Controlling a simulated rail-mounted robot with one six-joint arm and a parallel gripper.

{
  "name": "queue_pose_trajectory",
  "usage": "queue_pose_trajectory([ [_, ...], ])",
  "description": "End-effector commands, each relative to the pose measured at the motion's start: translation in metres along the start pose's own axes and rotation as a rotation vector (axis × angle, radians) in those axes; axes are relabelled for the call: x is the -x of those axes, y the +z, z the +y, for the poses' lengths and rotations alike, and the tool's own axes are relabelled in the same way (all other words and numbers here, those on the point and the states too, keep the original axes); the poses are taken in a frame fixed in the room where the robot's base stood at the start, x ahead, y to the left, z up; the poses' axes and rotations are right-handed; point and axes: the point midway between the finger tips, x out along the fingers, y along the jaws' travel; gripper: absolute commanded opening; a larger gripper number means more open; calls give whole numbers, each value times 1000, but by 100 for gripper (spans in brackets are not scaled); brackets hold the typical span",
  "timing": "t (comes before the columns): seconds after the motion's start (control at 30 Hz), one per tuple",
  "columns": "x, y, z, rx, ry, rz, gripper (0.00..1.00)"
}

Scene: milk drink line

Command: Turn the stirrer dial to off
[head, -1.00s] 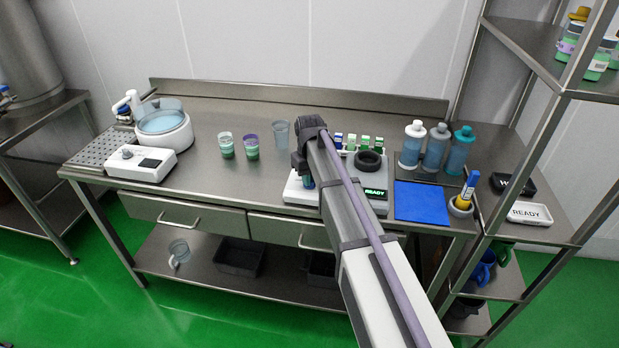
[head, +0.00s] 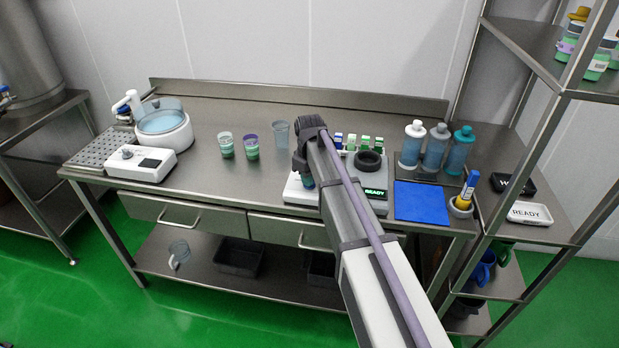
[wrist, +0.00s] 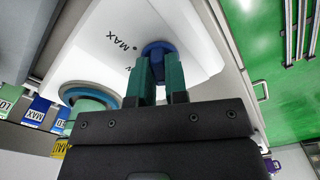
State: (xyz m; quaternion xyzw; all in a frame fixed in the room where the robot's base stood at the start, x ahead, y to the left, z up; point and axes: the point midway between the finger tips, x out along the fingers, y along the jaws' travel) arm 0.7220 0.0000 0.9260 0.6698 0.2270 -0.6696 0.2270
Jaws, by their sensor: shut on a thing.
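The stirrer dial (wrist: 158,47) is a blue round knob on a white housing (wrist: 190,35), seen in the wrist view. Black lettering beside it reads "MAX", with a dot next to it; another label is partly hidden. My gripper (wrist: 158,65) has its two teal fingers closed on the knob from either side. The fingers cover much of the knob, so its pointer setting cannot be read. In the head view my gripper (head: 307,179) is low at the left part of the white unit (head: 298,194), and my arm hides the dial.
A green "READY" display (head: 375,192) and a black ring (head: 368,160) are right of my arm. Several bottles (head: 435,150) and a blue mat (head: 421,201) lie farther right. Two green-filled cups (head: 226,147) and a clear cup (head: 280,136) stand left. The bench between cups and the left machine is clear.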

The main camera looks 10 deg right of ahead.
Motion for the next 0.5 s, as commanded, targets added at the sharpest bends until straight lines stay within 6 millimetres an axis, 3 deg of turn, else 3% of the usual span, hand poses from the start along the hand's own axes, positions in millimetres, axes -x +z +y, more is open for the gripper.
queue_pose_trajectory([
  [0.1,0,0,0,2,0,-1,0],
  [0.13,0,0,0,2,0,-1,16],
  [0.37,0,0,0,1,0,-1,38],
  [0.5,0,0,0,0,0,-1,39],
])
